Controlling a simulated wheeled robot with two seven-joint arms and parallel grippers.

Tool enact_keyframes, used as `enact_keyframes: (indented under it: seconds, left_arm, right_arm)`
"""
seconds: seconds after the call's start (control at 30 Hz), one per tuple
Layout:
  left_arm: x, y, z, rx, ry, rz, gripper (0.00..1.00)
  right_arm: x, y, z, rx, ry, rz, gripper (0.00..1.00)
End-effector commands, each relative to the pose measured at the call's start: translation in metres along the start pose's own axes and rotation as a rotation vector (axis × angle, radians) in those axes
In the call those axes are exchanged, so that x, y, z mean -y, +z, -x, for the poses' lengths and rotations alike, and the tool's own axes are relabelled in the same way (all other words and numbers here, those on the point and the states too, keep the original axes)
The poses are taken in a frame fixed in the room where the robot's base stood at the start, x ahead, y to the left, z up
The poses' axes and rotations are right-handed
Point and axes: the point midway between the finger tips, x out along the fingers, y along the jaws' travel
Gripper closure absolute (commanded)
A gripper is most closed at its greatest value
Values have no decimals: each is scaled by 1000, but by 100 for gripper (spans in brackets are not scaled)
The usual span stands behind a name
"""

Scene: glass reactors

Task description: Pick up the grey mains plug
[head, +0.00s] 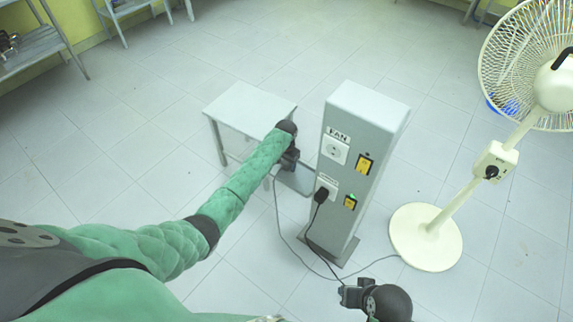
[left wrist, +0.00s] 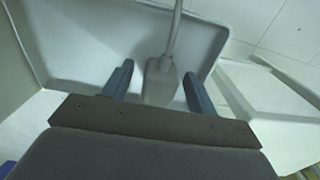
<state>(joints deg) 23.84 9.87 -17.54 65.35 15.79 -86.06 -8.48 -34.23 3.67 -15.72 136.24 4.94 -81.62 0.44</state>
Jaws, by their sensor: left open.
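The grey mains plug (left wrist: 162,84) lies in a shallow grey tray (left wrist: 85,50) in the left wrist view, its cable running up and away. My left gripper (left wrist: 159,70) is open, with one blue-grey finger on each side of the plug and a gap visible on both sides. In the head view my left gripper (head: 290,160) is low between the small white table and the grey pillar, and it hides the plug there. My right gripper (head: 354,295) is at the bottom of the head view; its jaws do not show clearly.
The grey pillar (head: 375,125) carries a socket labelled FAN (head: 335,149), yellow switches and a black plug (head: 321,195) in its lower socket. A small white table (head: 245,103) stands left. A white fan (head: 427,237) stands right, and a thin cable loops across the floor to its base.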

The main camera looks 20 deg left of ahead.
Motion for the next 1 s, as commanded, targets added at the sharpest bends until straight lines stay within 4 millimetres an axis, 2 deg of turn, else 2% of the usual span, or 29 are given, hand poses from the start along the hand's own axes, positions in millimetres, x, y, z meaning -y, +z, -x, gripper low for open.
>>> enact_keyframes:
  seconds: [0.07, 0.3, 0.37, 0.67, 0.77, 1.0]
  left_arm:
    - [0, 0, 0, 0, 0, 0, 42]
    - [0, 0, 0, 0, 0, 0, 87]
    - [0, 0, 0, 0, 0, 0, 95]
    - [0, 0, 6, -1, -1, 0, 95]
    - [0, -1, 18, -2, -1, -1, 95]
    - [1, -1, 61, -3, -2, -1, 95]
  right_arm:
    - [0, 0, 0, 0, 0, 0, 64]
    - [0, 3, -1, 5, 0, -2, 64]
    - [0, 5, -2, 8, -1, -3, 64]
    - [1, 9, -2, 13, -2, -4, 64]
    - [1, 7, -2, 10, -2, -4, 64]
    - [2, 2, -6, -6, -5, -1, 64]
